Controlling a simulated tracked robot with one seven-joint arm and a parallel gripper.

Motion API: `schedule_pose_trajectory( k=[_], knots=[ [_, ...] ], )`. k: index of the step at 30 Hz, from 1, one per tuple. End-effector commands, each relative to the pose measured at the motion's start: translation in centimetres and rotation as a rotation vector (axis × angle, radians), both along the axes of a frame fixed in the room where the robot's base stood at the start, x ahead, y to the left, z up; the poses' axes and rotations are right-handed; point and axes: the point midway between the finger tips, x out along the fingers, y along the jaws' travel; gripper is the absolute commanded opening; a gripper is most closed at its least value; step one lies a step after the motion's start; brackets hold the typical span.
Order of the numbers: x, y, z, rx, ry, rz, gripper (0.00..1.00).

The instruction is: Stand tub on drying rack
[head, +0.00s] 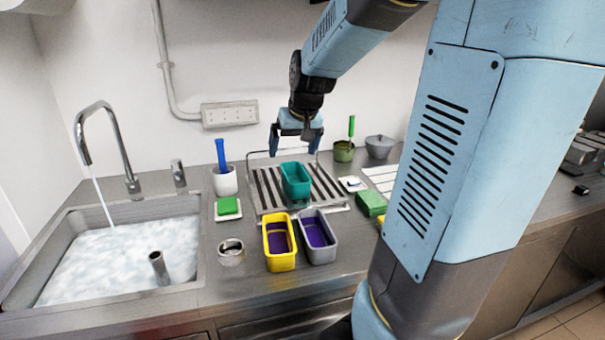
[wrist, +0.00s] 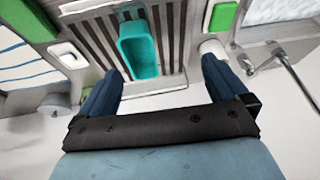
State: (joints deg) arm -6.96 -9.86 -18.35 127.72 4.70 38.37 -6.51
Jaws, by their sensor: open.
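A teal tub (head: 296,182) stands on the drying rack (head: 266,190), a metal rack with dark slats. Its open top shows in the wrist view (wrist: 138,50), ahead of my fingers and resting on the rack (wrist: 172,40). My gripper (head: 296,150) is open and empty above the back of the rack, behind and above the teal tub. In the wrist view the two blue fingers (wrist: 158,85) are wide apart, with nothing between them. A yellow tub (head: 279,262) and a grey tub (head: 318,250), both purple inside, stand on the counter in front of the rack.
The sink (head: 120,250) with running water is at left. A white cup (head: 225,182) with a blue-handled brush, a green sponge (head: 228,207) and a metal cup (head: 231,252) stand left of the rack. A green block (head: 371,204) and pots (head: 380,147) are at right.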

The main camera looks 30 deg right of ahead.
Motion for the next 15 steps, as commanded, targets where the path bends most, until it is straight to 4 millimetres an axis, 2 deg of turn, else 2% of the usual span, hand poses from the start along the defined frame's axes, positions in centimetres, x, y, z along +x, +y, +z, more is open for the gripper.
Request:
schedule_pose_trajectory(
  k=[1, 6, 15],
  knots=[
    [-1.4, 0.7, 0.8, 0.006, -0.011, 0.011, 1.00],
    [-6.0, 3.0, 2.6, 0.012, -0.027, 0.048, 1.00],
    [-14.2, 6.4, 4.2, -0.019, -0.055, 0.102, 1.00]
  ],
)
